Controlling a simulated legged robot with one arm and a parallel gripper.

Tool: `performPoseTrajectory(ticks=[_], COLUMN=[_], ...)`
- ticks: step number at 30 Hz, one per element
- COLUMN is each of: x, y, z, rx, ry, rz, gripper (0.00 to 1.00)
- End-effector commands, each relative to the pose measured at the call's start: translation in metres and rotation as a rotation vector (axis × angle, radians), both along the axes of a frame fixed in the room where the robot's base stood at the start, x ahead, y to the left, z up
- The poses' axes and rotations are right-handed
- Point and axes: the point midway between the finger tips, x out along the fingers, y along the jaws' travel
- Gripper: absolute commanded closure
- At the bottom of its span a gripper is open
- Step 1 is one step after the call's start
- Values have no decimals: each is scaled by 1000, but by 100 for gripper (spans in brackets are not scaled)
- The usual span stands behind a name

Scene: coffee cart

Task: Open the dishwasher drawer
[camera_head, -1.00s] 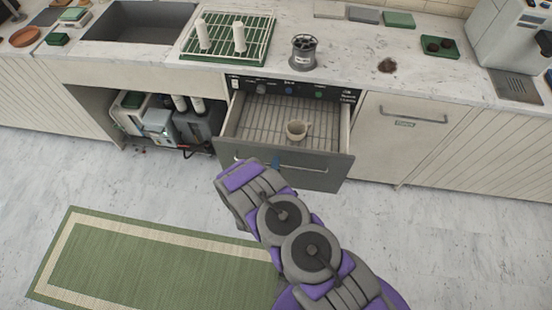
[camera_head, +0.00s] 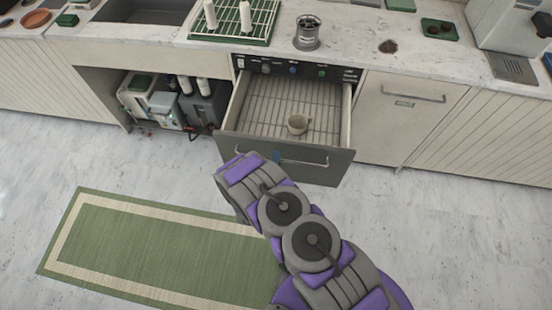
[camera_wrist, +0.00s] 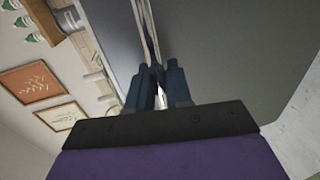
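The dishwasher drawer (camera_head: 340,165) is pulled well out from under the counter, with its wire rack (camera_head: 262,112) showing. The long metal drawer handle (camera_head: 310,161) runs across the grey front. My gripper (camera_head: 276,156) is at the left part of this handle, mostly hidden by my arm in the head view. In the wrist view, my gripper's dark blue fingers (camera_wrist: 162,82) are close together around the handle bar (camera_wrist: 149,30), beside the grey drawer front (camera_wrist: 240,50).
A green mat (camera_head: 150,245) lies on the pale floor at left. An open bay with machines (camera_head: 170,105) is left of the drawer, and a closed cabinet door (camera_head: 405,125) is right. A drying rack (camera_head: 235,25) and a metal canister (camera_head: 307,35) stand on the counter.

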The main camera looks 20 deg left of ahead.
Motion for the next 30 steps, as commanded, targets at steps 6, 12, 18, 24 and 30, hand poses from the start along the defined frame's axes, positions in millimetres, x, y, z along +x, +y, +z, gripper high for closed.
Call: performPoseTrajectory(ticks=[6,12,18,24,30], x=[-1,-1,-18,-55,-93], y=[-1,-2,-5,-12,-21], z=[-2,0,5,14,22], rx=[-2,1,-2,-4,-6], ry=[5,2,4,3,4], rz=[0,1,4,7,8], gripper=[66,66,66,66,66])
